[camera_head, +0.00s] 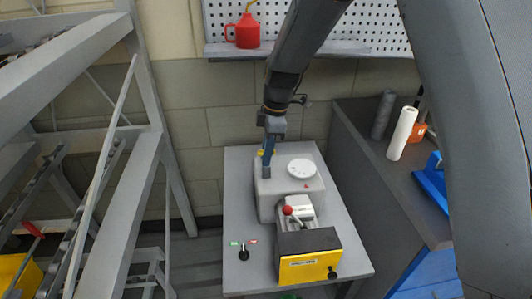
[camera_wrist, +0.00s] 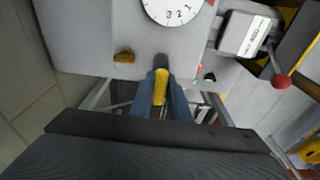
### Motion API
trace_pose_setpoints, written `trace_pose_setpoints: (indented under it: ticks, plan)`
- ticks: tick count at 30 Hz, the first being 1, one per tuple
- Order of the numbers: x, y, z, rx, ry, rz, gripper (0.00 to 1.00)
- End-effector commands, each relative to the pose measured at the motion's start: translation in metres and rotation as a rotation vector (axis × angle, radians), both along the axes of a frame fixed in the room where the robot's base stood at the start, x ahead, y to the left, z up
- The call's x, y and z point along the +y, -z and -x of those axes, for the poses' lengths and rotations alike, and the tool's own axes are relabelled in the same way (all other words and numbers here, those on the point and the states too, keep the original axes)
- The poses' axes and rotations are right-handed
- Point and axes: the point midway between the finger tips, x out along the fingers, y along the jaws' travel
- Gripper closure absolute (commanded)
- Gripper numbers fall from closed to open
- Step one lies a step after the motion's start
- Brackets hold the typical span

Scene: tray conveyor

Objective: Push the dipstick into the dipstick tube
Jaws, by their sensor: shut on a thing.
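My gripper (camera_head: 266,168) points down at the left edge of the grey machine box (camera_head: 266,201) in the head view. In the wrist view my gripper's blue fingers (camera_wrist: 161,97) are shut on a yellow piece (camera_wrist: 161,87), which looks like the dipstick's handle. A dark rounded piece (camera_wrist: 160,61) shows just beyond the yellow, against the box. I cannot tell whether it is the tube's mouth. The dipstick's lower end is not clearly visible, so I cannot tell how deep it sits.
A yellow-orange knob (camera_wrist: 124,56) and a white dial (camera_head: 301,169) are on the box close to the fingers. A red-ball lever (camera_head: 288,210) and a black-and-yellow unit (camera_head: 309,256) stand in front. The grey table (camera_head: 240,215) has free room at left.

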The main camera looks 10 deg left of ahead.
Motion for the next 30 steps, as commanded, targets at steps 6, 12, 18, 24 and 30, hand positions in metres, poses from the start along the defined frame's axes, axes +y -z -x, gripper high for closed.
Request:
trace_pose_setpoints:
  ticks: [6,12,18,24,30]
  plan:
    - [0.0,0.005,0.0,0.0,0.0,0.0,1.0]
    - [0.0,0.005,0.0,0.0,0.0,0.0,0.62]
    - [0.0,0.005,0.0,0.0,0.0,0.0,0.62]
    - [-0.002,-0.01,-0.002,-0.004,0.001,-0.002,0.62]
    - [-0.007,-0.042,-0.003,-0.004,0.001,-0.002,0.62]
